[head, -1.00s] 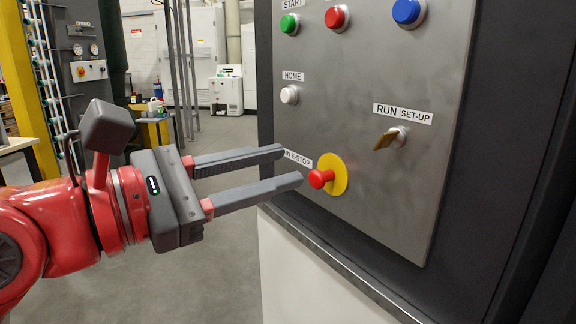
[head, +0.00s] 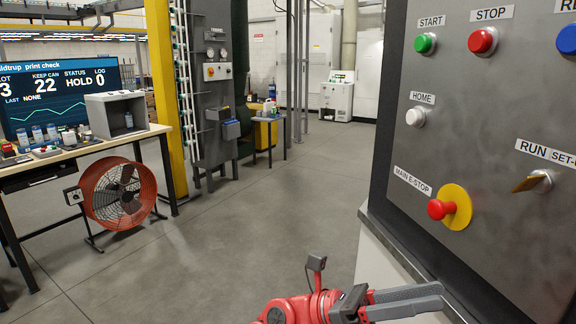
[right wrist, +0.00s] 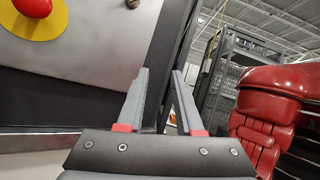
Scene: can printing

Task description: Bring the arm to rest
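My right gripper (head: 440,296) is low in the head view, below and left of the red main e-stop button (head: 441,209) and apart from it. Its two grey fingers are spread with nothing between them. In the right wrist view the gripper (right wrist: 160,71) also shows a clear gap between its fingers. The steel control panel (head: 455,130) stands upright at the right. The e-stop button with its yellow ring also shows in the right wrist view (right wrist: 33,6), at the top left. My left gripper is in neither view.
A bench (head: 80,152) with cans, a grey box (head: 117,115) and a monitor (head: 60,93) stand at the left. A red fan (head: 118,194) is on the floor by it. The middle floor is clear. The panel's pale base edge (head: 385,264) is near my right gripper.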

